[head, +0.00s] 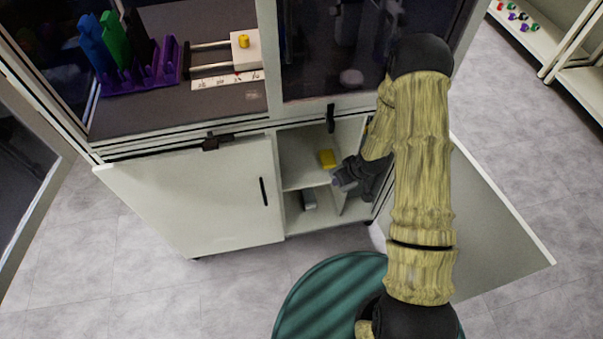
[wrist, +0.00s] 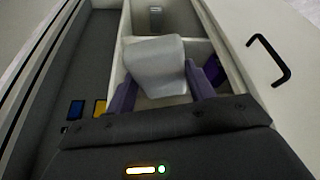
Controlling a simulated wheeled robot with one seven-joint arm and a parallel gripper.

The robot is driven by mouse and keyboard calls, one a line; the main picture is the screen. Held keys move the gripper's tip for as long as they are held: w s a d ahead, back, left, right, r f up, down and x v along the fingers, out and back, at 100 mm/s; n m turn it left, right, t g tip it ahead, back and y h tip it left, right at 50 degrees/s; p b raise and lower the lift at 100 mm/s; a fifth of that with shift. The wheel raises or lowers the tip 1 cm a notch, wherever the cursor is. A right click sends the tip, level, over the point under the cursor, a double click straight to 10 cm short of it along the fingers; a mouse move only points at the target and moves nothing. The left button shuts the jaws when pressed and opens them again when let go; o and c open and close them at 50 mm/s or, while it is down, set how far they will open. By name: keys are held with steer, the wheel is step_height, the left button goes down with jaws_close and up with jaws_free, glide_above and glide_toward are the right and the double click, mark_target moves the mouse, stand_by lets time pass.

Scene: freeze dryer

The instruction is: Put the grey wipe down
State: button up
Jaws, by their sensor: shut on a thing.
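The grey wipe (wrist: 155,62) is a pale grey, soft-edged block. My gripper (wrist: 158,88) is shut on it, with a purple finger on each side in the wrist view. In the head view my gripper (head: 349,178) is at the front of an open cabinet (head: 303,168), level with the upper shelf opening. The wipe shows there only as a small grey patch at the fingertips. My gripper hides part of the cabinet's right side.
A grey object (head: 309,199) is in the lower compartment. A left door (head: 205,190) with a black handle and an open right door (head: 480,225) flank the opening. The shelf left of the yellow block looks clear.

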steer(key=w+a+f+n+g+y+b, duration=0.1)
steer(key=a+f+n+b, duration=0.1)
steer(key=a+f+b, duration=0.4)
steer(key=a+f+n+b, duration=0.2)
steer(key=f+n+b, duration=0.1)
steer(key=f+b, duration=0.3)
steer(key=w+a+f+m+b, duration=0.1)
steer(key=w+f+b, duration=0.1)
steer(key=w+b, duration=0.3)
steer(key=w+a+f+m+b, duration=0.1)
steer(key=w+a+f+b, duration=0.1)
steer(key=w+b, duration=0.3)
steer(key=w+a+f+m+t+b, duration=0.1)
steer(key=w+f+b, duration=0.2)
steer(key=b, duration=0.6)
steer(key=shift+w+a+f+m+h+b, duration=0.1)
steer(key=shift+w+m+h+b, duration=0.1)
steer(key=shift+w, duration=0.5)
steer(key=shift+w+a+m+h+b, duration=0.1)
steer(key=shift+w+m+b, duration=0.1)
steer(key=shift+w, duration=0.45)
steer(key=w+a+r+m+h+b, duration=0.1)
steer(key=w+a+r+m+b, duration=0.1)
steer(key=r+b, duration=0.4)
steer(key=w+m+b, duration=0.1)
steer(key=m, duration=0.1)
steer(key=shift+w+a+r+m+t+h, duration=0.3)
steer(key=shift+a+m, duration=0.1)
steer(key=shift+f+b, duration=1.45)
steer(key=shift+f, duration=1.05)
